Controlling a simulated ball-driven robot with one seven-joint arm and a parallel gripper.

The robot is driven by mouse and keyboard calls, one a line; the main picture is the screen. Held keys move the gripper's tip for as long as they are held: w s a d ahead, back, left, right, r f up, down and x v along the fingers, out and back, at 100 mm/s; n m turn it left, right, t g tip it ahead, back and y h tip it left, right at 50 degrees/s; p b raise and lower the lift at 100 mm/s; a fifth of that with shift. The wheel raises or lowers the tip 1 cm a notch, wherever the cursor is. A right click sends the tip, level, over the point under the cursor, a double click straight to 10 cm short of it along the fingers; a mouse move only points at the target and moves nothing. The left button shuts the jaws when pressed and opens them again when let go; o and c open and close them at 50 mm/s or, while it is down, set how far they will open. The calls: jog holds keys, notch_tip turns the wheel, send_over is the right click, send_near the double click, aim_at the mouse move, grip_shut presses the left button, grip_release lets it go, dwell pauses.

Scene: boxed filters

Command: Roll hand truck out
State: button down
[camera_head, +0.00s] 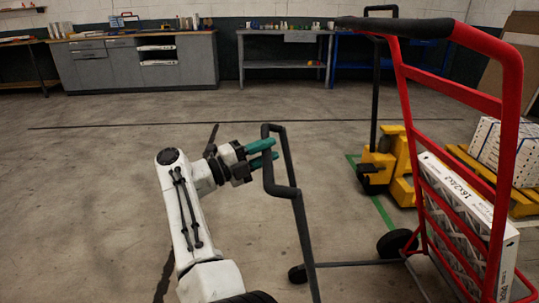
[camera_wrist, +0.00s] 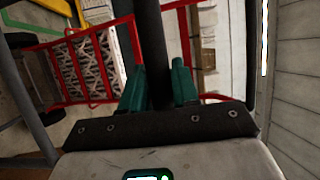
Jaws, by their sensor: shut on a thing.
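The red hand truck (camera_head: 405,95) stands upright at the right, with a black grip along its top. A black bent-tube handle (camera_head: 290,192) rises at its left; a low bar runs from its foot, near a small wheel, to the red frame. My gripper (camera_head: 264,152) is at the upper part of this handle, teal fingers on either side of the tube. In the wrist view, the dark tube (camera_wrist: 152,50) passes between the teal fingers (camera_wrist: 158,88), and the red frame (camera_wrist: 75,60) shows behind.
A yellow pallet jack (camera_head: 400,165) stands close behind the hand truck, with a boxed load (camera_head: 506,152) on yellow forks at the right. Grey cabinets (camera_head: 135,62) and a workbench (camera_head: 285,60) line the back wall. The floor in the middle and left is clear.

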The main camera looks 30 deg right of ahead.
jog(key=shift+f, duration=0.1)
jog(key=c, duration=0.9)
grip_release()
jog(key=shift+b+v, duration=1)
jog(key=shift+v, duration=4.35)
